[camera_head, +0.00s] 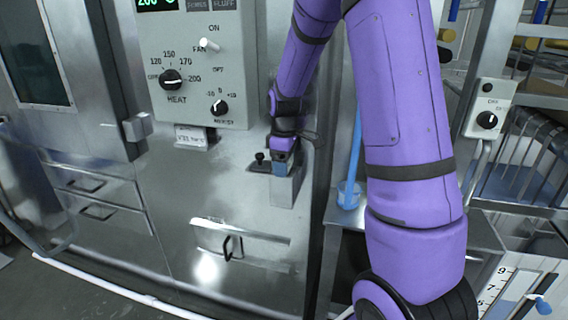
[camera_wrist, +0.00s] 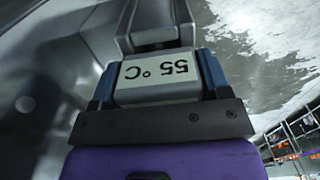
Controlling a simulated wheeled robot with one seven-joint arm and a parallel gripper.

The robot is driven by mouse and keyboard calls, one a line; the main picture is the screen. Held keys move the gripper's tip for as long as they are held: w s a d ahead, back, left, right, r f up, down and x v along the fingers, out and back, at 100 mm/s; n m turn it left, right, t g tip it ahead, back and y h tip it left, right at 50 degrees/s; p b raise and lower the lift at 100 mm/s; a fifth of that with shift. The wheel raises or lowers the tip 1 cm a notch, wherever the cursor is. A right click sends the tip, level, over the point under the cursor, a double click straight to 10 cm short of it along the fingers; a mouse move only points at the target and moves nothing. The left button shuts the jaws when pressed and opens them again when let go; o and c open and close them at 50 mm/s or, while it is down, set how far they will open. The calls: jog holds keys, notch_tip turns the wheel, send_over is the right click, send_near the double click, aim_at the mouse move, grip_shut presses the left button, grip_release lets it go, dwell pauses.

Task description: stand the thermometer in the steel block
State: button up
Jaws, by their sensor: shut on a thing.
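My gripper (camera_head: 283,166) is at the front of the grey machine, just above a steel block (camera_head: 287,190). In the wrist view my gripper (camera_wrist: 158,80) has its blue fingers shut on a pale piece with a "55 °C" label, upside down in the picture. I take this piece for the head of the thermometer (camera_wrist: 156,74). A grey metal part (camera_wrist: 155,22), apparently the steel block, lies directly beyond the fingers. The thermometer's lower part is hidden. I cannot tell whether it is in the block or only over it.
The machine has a control panel (camera_head: 195,70) with knobs above left of my gripper and a dark knobbed fitting (camera_head: 262,162) close beside it.

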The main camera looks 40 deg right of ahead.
jog(key=shift+s+f, duration=0.1)
jog(key=shift+f, duration=0.2)
